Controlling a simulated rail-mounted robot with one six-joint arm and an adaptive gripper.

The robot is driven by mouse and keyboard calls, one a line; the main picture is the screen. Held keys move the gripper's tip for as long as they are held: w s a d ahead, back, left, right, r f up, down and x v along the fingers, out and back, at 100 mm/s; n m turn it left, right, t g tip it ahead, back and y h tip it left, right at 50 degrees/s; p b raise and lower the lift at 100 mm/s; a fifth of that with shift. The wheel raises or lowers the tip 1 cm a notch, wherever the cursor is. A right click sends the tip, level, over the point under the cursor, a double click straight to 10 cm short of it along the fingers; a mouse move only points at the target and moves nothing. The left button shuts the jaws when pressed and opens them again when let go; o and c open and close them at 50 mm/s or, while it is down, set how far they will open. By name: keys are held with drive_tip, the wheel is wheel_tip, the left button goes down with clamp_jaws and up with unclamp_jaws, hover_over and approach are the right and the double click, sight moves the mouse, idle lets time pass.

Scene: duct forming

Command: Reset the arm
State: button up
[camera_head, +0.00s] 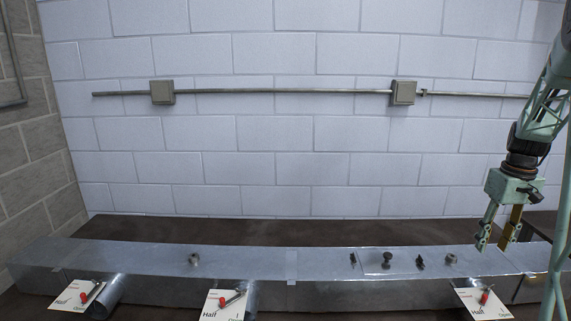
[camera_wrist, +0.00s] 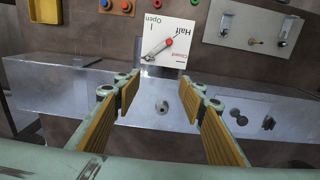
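My gripper (camera_head: 495,244) is at the right of the head view, pointing down over the right part of a long metal duct (camera_head: 330,265). Its two fingers are apart with nothing between them. In the wrist view the gripper (camera_wrist: 160,103) is also open and empty, and the duct top (camera_wrist: 70,85) lies beyond the fingertips. Whether the fingertips touch the duct cannot be told, but a gap seems to show.
White placards with red-handled levers hang on the duct front at left (camera_head: 72,296), middle (camera_head: 222,305) and right (camera_head: 484,303). Small fittings (camera_head: 387,259) stand on the duct. A conduit (camera_head: 280,91) runs along the block wall. The wrist view shows coloured buttons (camera_wrist: 105,5).

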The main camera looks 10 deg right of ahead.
drive_tip(key=a+r+t+b, duration=0.1)
drive_tip(key=a+r, duration=0.7)
drive_tip(key=a, duration=0.5)
drive_tip(key=a+r+m+t, duration=0.1)
drive_tip(key=a+r, duration=0.7)
drive_tip(key=a, duration=0.5)
drive_tip(key=a+r+t+b, duration=0.1)
drive_tip(key=a+r, duration=0.7)
drive_tip(key=a, duration=0.5)
drive_tip(key=s+a, duration=1.1)
drive_tip(key=s+a+f+n+b, duration=0.1)
drive_tip(key=s+a+f, duration=0.2)
drive_tip(key=s, duration=0.6)
drive_tip(key=s+a+f+n+b, duration=0.2)
drive_tip(key=s+a+f, duration=0.2)
drive_tip(key=s, duration=0.5)
wheel_tip(320, 180, down, 2)
drive_tip(key=shift+a+n+t, duration=0.15)
drive_tip(key=shift+n+t, duration=0.15)
drive_tip(key=shift+t, duration=0.1)
drive_tip(key=shift+f, duration=0.1)
wheel_tip(320, 180, down, 13)
drive_tip(key=b, duration=1.3)
